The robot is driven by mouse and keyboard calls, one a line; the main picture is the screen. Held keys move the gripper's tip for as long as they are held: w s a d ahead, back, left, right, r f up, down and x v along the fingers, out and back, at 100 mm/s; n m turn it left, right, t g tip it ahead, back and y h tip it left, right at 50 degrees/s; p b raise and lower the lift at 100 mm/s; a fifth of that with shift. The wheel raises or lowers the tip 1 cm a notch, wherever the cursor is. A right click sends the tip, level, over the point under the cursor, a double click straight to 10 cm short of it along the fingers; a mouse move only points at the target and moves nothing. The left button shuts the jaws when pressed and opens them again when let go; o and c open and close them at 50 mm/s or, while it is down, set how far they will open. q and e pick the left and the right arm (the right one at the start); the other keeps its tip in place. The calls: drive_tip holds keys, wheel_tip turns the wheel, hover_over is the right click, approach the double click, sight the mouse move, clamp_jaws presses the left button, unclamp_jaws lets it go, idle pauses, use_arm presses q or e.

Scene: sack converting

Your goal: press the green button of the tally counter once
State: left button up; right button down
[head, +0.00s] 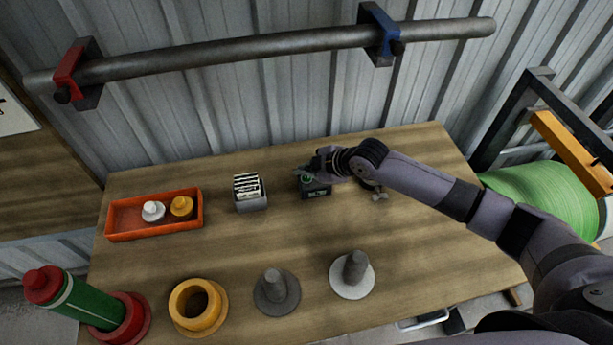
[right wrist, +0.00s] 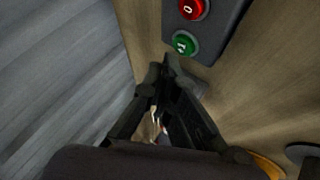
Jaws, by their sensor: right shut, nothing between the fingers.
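The tally counter (head: 317,191) is a small dark box near the back middle of the table, partly hidden by my right gripper (head: 316,166) in the head view. In the right wrist view the counter (right wrist: 212,45) shows its green button (right wrist: 185,43), marked +1, and a red button (right wrist: 192,8) marked 0. My right gripper (right wrist: 168,68) is shut and empty, its fingertips close beside the counter's edge, just below the green button in that picture. Whether the tips touch the counter cannot be told. My left gripper is not in view.
Left of the counter stand a grey holder of cards (head: 250,202) and an orange tray (head: 125,233) with two small knobbed pieces. Several flanged parts, including a yellow ring (head: 212,320), line the front. A pipe (head: 230,49) runs along the wall. The table's middle is clear.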

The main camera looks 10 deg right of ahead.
sight(306, 180)
drive_tip(key=shift+f, duration=0.35)
drive_tip(key=shift+f+b, duration=0.45)
drive_tip(key=shift+f, duration=0.05)
idle(0.5)
drive_tip(key=shift+r, duration=0.1)
drive_tip(key=shift+r+p, duration=0.8)
wheel_tip(306, 180, up, 5)
drive_tip(key=p, duration=0.4)
drive_tip(key=shift+r, duration=0.1)
idle(0.3)
idle(0.5)
